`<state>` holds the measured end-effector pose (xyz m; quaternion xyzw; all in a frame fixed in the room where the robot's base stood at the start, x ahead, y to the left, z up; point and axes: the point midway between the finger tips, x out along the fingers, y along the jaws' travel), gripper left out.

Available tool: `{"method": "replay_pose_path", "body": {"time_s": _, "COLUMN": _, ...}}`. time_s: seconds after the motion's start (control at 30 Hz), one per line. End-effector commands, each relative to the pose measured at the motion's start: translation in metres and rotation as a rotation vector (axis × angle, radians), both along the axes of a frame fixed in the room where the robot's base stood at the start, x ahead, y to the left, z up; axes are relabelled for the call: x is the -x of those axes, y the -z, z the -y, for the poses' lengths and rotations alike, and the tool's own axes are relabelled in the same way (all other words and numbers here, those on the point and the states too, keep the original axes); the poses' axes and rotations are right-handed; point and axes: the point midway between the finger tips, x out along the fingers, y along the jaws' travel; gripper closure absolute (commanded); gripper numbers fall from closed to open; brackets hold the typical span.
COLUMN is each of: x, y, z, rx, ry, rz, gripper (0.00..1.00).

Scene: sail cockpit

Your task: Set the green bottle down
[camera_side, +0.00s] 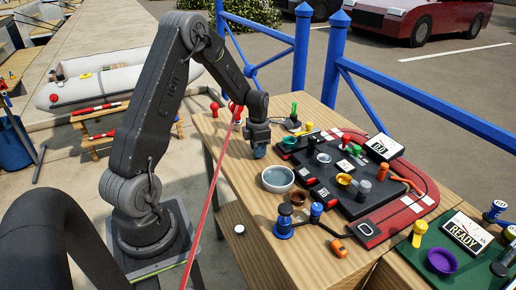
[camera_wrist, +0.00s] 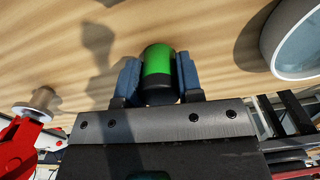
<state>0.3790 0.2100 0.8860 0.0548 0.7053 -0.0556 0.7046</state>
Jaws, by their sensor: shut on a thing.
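My gripper (camera_side: 258,148) hangs over the wooden table, pointing down, to the left of and behind the grey bowl. In the wrist view its two blue-grey fingers (camera_wrist: 159,76) are shut on the green bottle (camera_wrist: 157,60), one on each side. The bottle is bright green with a dark end toward the wrist. In the side view the bottle is hidden by the gripper. A shadow lies on the wood to the left of the bottle in the wrist view; I cannot tell how far its base is from the table.
The grey bowl (camera_side: 277,179) stands close by; it also shows in the wrist view (camera_wrist: 298,42). A black tray (camera_side: 352,200) with several small pots and gauges fills the table's right. Blue containers (camera_side: 284,220) stand in front. Wood left of the bowl (camera_side: 226,160) is mostly clear.

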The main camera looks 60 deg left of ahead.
Motion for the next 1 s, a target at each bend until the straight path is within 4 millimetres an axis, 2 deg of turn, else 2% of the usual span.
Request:
{"method": "replay_pose_path", "body": {"time_s": 0.37, "x": 0.000, "y": 0.005, "z": 0.000, "rx": -0.001, "ry": 0.000, "rz": 0.001, "gripper": 0.90}}
{"method": "replay_pose_path", "body": {"time_s": 0.4, "x": 0.000, "y": 0.004, "z": 0.000, "rx": -0.002, "ry": 0.000, "rz": 0.002, "gripper": 0.63}}
{"method": "replay_pose_path", "body": {"time_s": 0.63, "x": 0.000, "y": 0.004, "z": 0.000, "rx": -0.001, "ry": 0.000, "rz": 0.001, "gripper": 0.41}}
{"method": "replay_pose_path", "body": {"time_s": 0.87, "x": 0.000, "y": 0.003, "z": 0.000, "rx": -0.001, "ry": 0.000, "rz": 0.001, "gripper": 0.41}}
{"method": "replay_pose_path", "body": {"time_s": 1.0, "x": -0.001, "y": -0.006, "z": -0.001, "rx": -0.002, "ry": 0.000, "rz": 0.003, "gripper": 0.41}}
